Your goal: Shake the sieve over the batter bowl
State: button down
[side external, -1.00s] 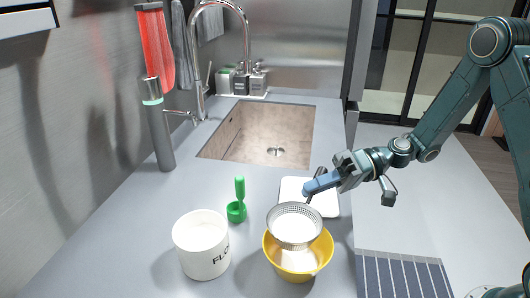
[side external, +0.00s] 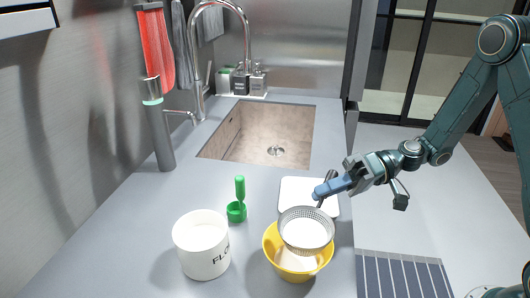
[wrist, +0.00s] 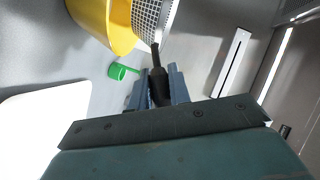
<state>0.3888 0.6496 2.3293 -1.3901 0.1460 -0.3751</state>
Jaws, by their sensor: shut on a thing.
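My gripper (side external: 352,178) is shut on the sieve's handle. The basket is over the yellow batter bowl (side external: 275,256), toward its back right side, and hides part of the rim. Pale batter shows in the bowl. In the wrist view, the fingers (wrist: 158,88) are around the dark handle, with the sieve mesh (wrist: 152,18) ahead and the yellow bowl (wrist: 100,22) beside it.
A white flour canister (side external: 202,246) stands left of the bowl. A green scoop (side external: 237,205) is behind it. A white board (side external: 300,190) lies behind the sieve. A striped runner (side external: 403,276) is at the right front. The sink (side external: 262,135) is at the back.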

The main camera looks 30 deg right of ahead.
jog(key=shift+w, duration=0.1)
jog(key=shift+w+a, duration=0.3)
jog(key=shift+w, duration=0.2)
jog(key=shift+w+a, duration=0.25)
jog(key=shift+w, duration=0.25)
jog(key=shift+s+d, duration=0.3)
jog(key=shift+s, duration=0.25)
jog(key=shift+s+d, duration=0.25)
jog(key=shift+s, duration=0.3)
jog(key=shift+w, duration=0.15)
jog(key=shift+w+a, duration=0.3)
jog(key=shift+w, duration=0.2)
jog(key=shift+w+a, duration=0.25)
jog(key=shift+w, duration=0.2)
jog(key=shift+s+d, duration=0.3)
jog(key=shift+s, duration=0.25)
jog(key=shift+s+d, duration=0.25)
jog(key=shift+s, duration=0.3)
